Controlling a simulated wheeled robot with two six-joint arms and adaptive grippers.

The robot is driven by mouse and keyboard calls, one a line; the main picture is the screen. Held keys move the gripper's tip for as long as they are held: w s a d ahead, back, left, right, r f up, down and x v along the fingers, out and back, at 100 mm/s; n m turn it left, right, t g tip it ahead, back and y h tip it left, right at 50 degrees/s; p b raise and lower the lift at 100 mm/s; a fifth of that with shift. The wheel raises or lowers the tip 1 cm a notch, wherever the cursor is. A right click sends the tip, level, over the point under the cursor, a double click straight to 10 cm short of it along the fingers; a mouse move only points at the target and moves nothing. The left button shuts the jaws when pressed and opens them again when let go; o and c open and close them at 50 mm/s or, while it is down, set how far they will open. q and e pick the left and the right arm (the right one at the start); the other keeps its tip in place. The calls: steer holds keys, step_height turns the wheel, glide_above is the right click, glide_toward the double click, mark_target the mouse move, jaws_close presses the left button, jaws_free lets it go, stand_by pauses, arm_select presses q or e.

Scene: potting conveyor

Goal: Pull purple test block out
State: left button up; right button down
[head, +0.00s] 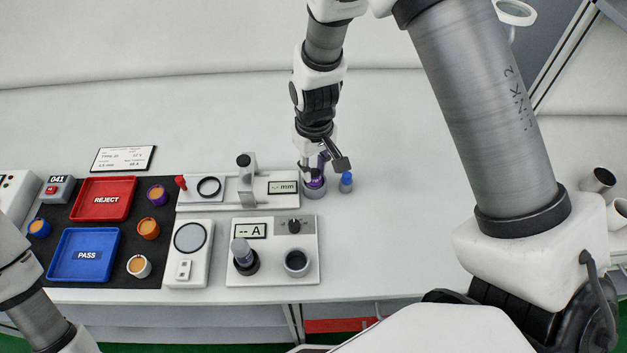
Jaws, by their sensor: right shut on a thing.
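The purple test block (316,183) shows between the fingers of my right gripper (325,170), just right of the thickness gauge with the "-- mm" display. My right gripper is shut on it, pointing down, and partly hides it. A grey round holder (314,193) is under and around the block's lower end; I cannot tell how deep the block sits in it. A small blue-topped grey piece (346,182) stands close by on the right. Only part of my left arm shows at the lower left; its gripper is out of view.
The gauge (222,202) stands left of the holder, with a meter box marked "-- A" (303,262) in front. A red REJECT tray (130,199) and blue PASS tray (66,277) lie on a black mat among small cups. The table is clear right of the blue-topped piece.

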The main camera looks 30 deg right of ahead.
steer(key=shift+r+p, duration=2)
steer(key=shift+r, duration=0.2)
steer(key=shift+r+p, duration=1.3)
steer(key=shift+r, duration=0.2)
steer(key=shift+r, duration=0.1)
step_height(320, 180, up, 7)
steer(key=p, duration=0.7)
glide_above(314, 172)
